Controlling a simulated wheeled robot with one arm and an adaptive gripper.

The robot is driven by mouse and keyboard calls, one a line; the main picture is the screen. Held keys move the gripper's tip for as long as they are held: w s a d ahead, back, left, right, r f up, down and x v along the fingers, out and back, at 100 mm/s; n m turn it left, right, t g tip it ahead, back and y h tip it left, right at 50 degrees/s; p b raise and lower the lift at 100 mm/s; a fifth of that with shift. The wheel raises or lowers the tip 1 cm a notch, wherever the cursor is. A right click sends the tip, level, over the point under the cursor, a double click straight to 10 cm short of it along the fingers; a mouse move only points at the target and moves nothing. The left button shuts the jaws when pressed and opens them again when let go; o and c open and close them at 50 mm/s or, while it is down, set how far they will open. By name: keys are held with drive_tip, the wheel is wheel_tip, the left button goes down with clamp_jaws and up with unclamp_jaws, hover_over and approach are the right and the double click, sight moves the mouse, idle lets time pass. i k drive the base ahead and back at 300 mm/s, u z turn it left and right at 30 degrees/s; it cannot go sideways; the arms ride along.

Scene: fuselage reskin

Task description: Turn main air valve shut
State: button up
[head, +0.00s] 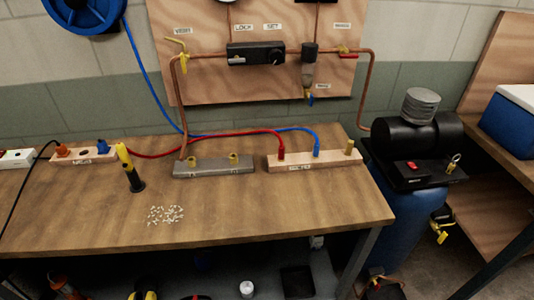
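A small valve with a red handle (348,55) sits on the copper pipe at the right side of the plywood wall board (210,85). Its handle looks roughly level, in line with the pipe. A label (342,26) is above it, too small to read surely; I cannot confirm that this is the main air valve. A yellow-handled valve (177,43) is at the left under a label like VENT. A blue-handled one (310,99) hangs below the filter bowl (308,76). My gripper is not in view.
A wooden workbench (300,215) stands before the board, holding a metal manifold (213,167), a wooden hose block (315,162), an upright yellow-black tool (130,168) and loose small pieces (165,215). A compressor (405,135) on a blue tank (410,205) stands right. The bench front is mostly clear.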

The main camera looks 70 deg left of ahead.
sight(345, 55)
drive_tip(key=u, duration=2.35)
